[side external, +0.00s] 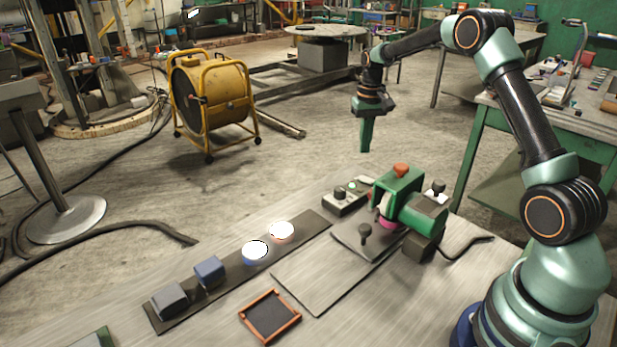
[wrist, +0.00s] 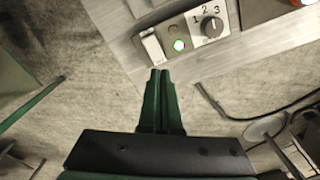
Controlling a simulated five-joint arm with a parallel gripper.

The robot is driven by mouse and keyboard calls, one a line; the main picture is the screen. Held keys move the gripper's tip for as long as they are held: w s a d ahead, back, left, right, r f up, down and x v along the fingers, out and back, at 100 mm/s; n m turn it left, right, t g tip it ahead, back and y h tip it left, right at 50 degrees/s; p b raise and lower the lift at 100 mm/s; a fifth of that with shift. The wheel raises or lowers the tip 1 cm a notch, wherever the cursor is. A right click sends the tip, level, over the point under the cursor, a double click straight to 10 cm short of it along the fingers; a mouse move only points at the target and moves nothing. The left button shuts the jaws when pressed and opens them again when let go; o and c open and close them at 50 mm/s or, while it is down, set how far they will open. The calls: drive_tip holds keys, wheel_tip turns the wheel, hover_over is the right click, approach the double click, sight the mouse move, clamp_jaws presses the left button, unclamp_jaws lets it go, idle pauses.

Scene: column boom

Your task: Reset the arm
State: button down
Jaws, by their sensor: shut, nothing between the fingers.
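My gripper (side external: 366,136) hangs from my arm, pointing down, in the side view. It is in the air behind the far edge of the table and above floor level. In the wrist view its green fingers (wrist: 160,76) are together with nothing between them. A control box (wrist: 195,30) lies ahead of the fingertips in the wrist view. It has a dial marked 1, 2, 3, a lit green lamp and a white switch. The same box (side external: 347,197) sits on the table beside a green machine (side external: 398,183) with an orange knob. My gripper touches neither.
A dark strip (side external: 190,316) on the table bears two blocks and two bright round discs. A grey plate (side external: 318,290) and an orange-rimmed tray (side external: 248,330) lie nearby. A yellow drum fan (side external: 208,98) stands on the floor. A green workbench (side external: 470,140) is behind my arm.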

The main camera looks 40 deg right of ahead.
drive_tip(key=s+a+r+n+t, duration=0.3)
drive_tip(key=s+a+r, duration=0.5)
drive_tip(key=a+r, duration=0.45)
drive_tip(key=s+a+n+t, duration=0.2)
drive_tip(key=s+a, duration=0.5)
drive_tip(key=s, duration=0.4)
drive_tip(key=shift+s+a+r+n, duration=0.3)
drive_tip(key=shift+s+r+n, duration=0.05)
drive_tip(key=shift+s+n, duration=0.05)
